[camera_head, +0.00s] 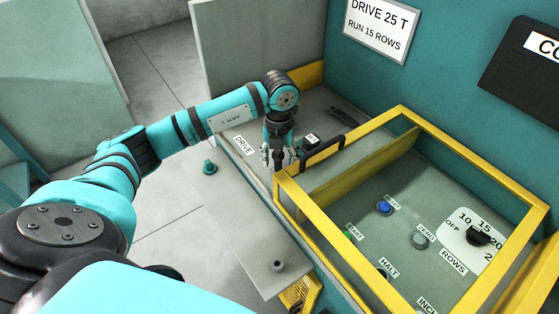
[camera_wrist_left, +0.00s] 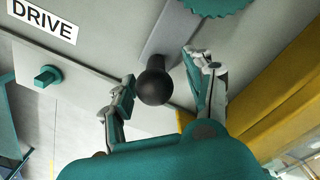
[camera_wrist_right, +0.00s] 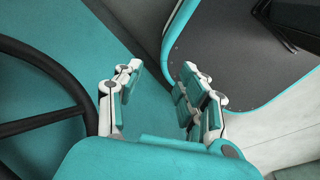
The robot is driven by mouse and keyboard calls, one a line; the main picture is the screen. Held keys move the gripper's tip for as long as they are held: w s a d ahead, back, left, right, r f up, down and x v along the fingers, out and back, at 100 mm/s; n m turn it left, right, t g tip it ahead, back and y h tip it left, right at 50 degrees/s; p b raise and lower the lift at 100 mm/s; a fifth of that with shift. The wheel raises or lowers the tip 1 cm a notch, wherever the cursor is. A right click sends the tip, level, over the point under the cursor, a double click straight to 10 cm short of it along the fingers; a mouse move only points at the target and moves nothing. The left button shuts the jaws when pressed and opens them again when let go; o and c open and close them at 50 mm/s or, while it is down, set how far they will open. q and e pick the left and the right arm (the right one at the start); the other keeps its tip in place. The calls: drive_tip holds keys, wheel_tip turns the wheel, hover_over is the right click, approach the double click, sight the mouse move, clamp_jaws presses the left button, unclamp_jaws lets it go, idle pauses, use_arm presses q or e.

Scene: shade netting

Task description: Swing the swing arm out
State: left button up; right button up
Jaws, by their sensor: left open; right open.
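A long flat grey plate (camera_head: 235,210), likely the swing arm, lies along the console's left side. It has a teal knob (camera_head: 209,167) at its far end and a dark round post (camera_head: 277,265) at its near end. My left gripper (camera_head: 278,158) is over the console by the DRIVE label (camera_head: 243,146). In the left wrist view its open fingers stand either side of a black ball knob (camera_wrist_left: 154,86) on a grey lever (camera_wrist_left: 172,38); contact is unclear. The teal knob (camera_wrist_left: 47,76) is apart from it. My right gripper (camera_wrist_right: 155,88) is open and empty.
A yellow frame (camera_head: 345,253) with a black handle (camera_head: 322,150) surrounds a panel of buttons and a ROWS dial (camera_head: 478,236). A teal wall (camera_head: 440,75) stands behind. Open floor (camera_head: 165,215) lies left. A black wheel (camera_wrist_right: 40,60) is left of my right gripper.

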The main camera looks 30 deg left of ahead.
use_arm(q)
wheel_tip(320, 180, up, 12)
drive_tip(key=shift+d+f, duration=0.1)
drive_tip(key=shift+f, duration=0.15)
drive_tip(key=shift+f, duration=0.1)
idle(0.5)
